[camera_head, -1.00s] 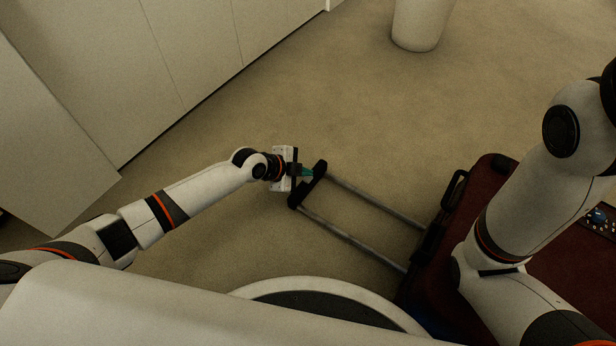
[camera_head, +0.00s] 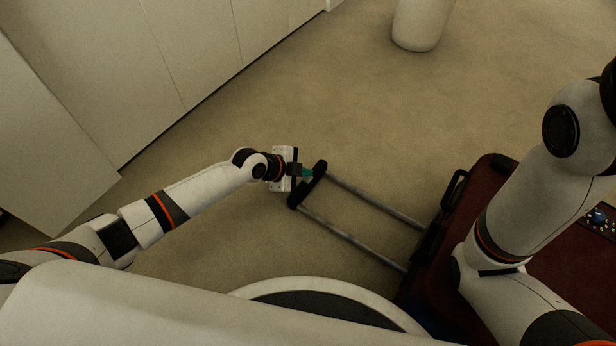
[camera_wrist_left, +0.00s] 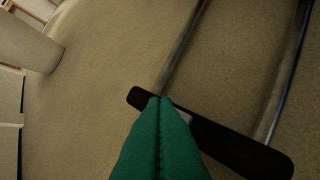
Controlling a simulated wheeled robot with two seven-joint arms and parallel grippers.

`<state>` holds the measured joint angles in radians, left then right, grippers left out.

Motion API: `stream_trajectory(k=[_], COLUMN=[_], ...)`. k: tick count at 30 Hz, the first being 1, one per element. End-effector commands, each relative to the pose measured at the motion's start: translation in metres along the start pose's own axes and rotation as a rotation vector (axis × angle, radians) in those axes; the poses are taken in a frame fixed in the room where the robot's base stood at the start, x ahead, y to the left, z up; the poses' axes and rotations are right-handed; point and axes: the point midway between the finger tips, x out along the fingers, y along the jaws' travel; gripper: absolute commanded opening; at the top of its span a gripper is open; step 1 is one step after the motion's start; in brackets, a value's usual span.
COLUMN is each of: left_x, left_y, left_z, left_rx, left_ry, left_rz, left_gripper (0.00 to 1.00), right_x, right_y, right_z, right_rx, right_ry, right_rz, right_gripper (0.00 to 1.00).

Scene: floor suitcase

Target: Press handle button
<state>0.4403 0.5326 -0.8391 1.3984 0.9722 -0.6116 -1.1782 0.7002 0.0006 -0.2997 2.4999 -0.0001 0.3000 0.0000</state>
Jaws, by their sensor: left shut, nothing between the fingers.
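A dark red suitcase (camera_head: 470,200) lies at the right with its two grey rods pulled out to the left. The black handle (camera_head: 318,172) joins the rod ends; it also shows in the left wrist view (camera_wrist_left: 237,147). My left gripper (camera_head: 309,172) is at the handle's outer side, its green fingers shut with nothing between them.
White cabinets (camera_head: 190,50) line the left and back. A white cylinder (camera_head: 418,22) stands at the back. A small blue object (camera_head: 598,216) shows at the right edge. The carpet around the handle is clear.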

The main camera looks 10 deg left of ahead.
Motion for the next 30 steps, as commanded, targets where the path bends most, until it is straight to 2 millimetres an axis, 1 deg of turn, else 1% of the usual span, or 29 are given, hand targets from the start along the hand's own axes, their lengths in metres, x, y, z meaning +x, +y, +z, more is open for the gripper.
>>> stream_trajectory(k=[8, 19, 30], left_x=[0.006, 0.006, 0.009], left_y=[-0.004, -0.004, -0.006], left_z=[-0.005, -0.004, -0.007], left_rx=[0.000, 0.000, 0.000], left_ry=[0.000, 0.000, 0.000], left_rz=[0.000, 0.000, 0.000], left_gripper=[0.00, 0.00, 0.00], right_x=[-0.008, -0.008, -0.011], right_y=[0.002, 0.002, 0.002], right_z=[0.003, 0.002, 0.004], right_rx=[0.000, 0.000, 0.001], right_ry=[0.001, 0.001, 0.001], right_rz=[0.000, 0.000, 0.000], right_gripper=[0.36, 0.36, 0.36])
